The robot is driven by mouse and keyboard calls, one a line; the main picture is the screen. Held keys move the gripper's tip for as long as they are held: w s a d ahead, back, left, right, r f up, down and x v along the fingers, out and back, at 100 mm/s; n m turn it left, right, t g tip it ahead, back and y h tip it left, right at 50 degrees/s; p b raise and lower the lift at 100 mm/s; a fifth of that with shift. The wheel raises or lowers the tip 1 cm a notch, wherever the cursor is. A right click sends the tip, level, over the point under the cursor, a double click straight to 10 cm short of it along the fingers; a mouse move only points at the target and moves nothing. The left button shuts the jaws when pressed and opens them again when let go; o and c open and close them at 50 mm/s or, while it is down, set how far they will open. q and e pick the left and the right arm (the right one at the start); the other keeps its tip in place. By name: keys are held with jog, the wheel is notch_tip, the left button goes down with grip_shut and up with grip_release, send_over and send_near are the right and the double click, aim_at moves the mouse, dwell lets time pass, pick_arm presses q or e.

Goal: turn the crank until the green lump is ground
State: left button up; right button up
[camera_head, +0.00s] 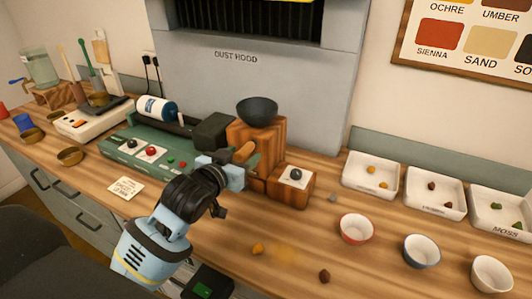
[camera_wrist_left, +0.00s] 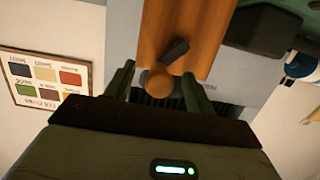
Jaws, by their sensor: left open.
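The wooden grinder (camera_head: 275,136) stands by the dust hood with a dark bowl-shaped hopper (camera_head: 257,110) on top. Its crank has a rounded wooden knob (camera_head: 244,152), which also shows in the left wrist view (camera_wrist_left: 159,84) on a dark crank arm (camera_wrist_left: 174,52). My left gripper (camera_head: 236,171) is at the crank; in the wrist view its open fingers (camera_wrist_left: 160,92) lie on both sides of the knob, with gaps visible. The hopper's inside is too dark to show a green lump. My right gripper is not in view.
A small wooden box with a dark knob (camera_head: 296,175) sits right of the grinder. A green panel (camera_head: 130,143) lies left. White trays (camera_head: 348,183), bowls (camera_head: 356,241) and loose lumps (camera_head: 324,276) occupy the right side.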

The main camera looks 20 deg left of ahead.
pick_arm(q)
jog(key=f+v, duration=0.1)
jog(key=v, duration=0.5)
jog(key=shift+s, duration=0.4)
jog(key=shift+s+f, duration=0.1)
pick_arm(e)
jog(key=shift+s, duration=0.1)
